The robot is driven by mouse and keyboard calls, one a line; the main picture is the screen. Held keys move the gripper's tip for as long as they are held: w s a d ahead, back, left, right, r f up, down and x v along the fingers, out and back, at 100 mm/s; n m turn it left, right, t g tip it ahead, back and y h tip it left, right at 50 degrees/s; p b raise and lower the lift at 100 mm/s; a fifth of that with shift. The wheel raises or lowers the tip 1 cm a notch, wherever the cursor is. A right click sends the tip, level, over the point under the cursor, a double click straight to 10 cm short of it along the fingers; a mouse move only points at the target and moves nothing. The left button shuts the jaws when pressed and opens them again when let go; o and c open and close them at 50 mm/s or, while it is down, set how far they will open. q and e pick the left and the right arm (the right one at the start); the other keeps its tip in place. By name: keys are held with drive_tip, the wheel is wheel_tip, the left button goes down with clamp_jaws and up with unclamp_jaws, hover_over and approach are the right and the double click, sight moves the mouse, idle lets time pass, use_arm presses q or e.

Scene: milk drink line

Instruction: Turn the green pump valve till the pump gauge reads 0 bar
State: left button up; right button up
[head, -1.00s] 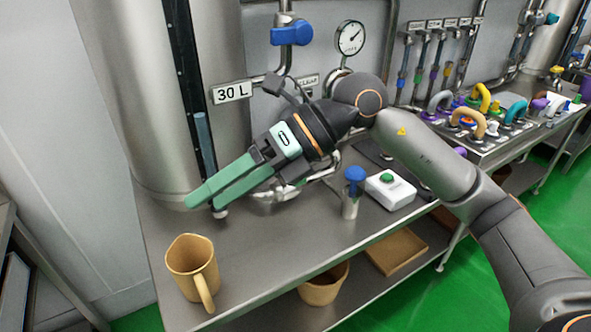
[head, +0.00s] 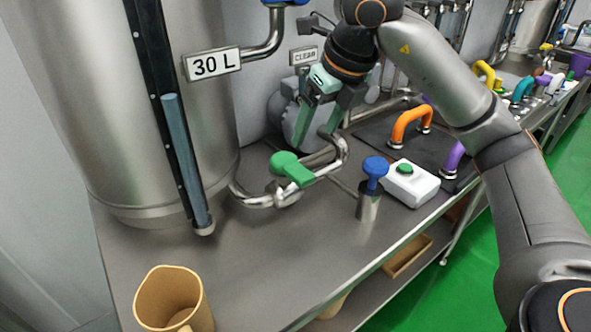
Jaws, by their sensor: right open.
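The green pump valve (head: 290,168) is a lever handle on the steel pipe between the tank and the grey pump (head: 290,122). Its lever points right and slightly toward the front. My right gripper (head: 318,133) is open and empty, its two green fingers pointing down. In the picture it is above and right of the valve, apart from it, in front of the pump. The pump gauge is not visible now; a round dial gauge shows only in the earlier frame. My left gripper is not in view.
The steel tank (head: 185,90) with a 30 L sign (head: 212,65) stands at left. Right of the valve are a blue-knobbed steel cylinder (head: 369,205), a white box with a green button (head: 412,188) and an orange handle (head: 408,120). A tan mug (head: 170,300) stands at front left.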

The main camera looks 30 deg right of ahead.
sight(299, 170)
drive_tip(key=x, duration=1.1)
drive_tip(key=shift+f+b, duration=0.3)
drive_tip(key=shift+b, duration=0.1)
clamp_jaws()
idle(0.8)
